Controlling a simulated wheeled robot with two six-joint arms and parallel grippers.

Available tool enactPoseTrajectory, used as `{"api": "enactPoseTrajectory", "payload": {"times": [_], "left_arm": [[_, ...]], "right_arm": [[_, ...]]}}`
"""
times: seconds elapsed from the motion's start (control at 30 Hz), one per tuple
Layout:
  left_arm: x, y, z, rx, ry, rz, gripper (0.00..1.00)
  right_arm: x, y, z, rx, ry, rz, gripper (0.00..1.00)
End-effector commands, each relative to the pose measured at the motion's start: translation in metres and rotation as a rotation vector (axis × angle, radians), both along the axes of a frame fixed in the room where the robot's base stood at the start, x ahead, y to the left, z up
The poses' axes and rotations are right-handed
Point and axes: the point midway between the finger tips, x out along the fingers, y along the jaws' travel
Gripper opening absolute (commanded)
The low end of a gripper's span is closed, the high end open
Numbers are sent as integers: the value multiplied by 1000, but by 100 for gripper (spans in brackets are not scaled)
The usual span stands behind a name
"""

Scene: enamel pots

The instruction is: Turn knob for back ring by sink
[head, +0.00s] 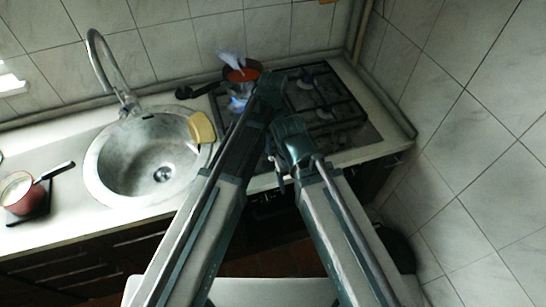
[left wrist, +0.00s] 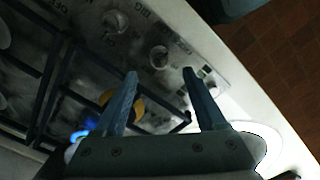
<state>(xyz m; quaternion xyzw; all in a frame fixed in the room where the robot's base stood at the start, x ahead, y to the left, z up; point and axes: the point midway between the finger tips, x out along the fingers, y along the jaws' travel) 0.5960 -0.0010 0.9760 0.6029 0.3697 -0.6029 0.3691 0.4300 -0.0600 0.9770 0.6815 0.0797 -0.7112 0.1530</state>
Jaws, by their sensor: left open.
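I cannot tell whether a fingertip touches the strip. In the head view the knobs are hidden behind my arms. The hob (head: 350,108) stands right of the sink (head: 130,160). My right gripper cannot be made out.
A blue flame (left wrist: 88,127) burns close to the left gripper's base. A red-lined pan (head: 243,73) sits on the back ring. A yellow item (head: 203,127) lies on the sink rim. A red pot (head: 20,192) stands far left. A tiled wall (head: 470,150) closes the right side.

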Motion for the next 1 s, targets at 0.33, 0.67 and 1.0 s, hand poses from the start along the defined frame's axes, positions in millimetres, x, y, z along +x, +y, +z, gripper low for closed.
{"api": "enactPoseTrajectory", "payload": {"times": [0.33, 0.67, 1.0], "left_arm": [[0, 0, -54, 0, 1, -1, 73], [0, 0, -63, 1, 0, -1, 73], [0, 0, -63, 1, 0, -1, 37]], "right_arm": [[0, 0, -54, 0, 0, 0, 73], [0, 0, -63, 0, 0, 0, 73], [0, 0, -63, 0, 0, 0, 73]]}}
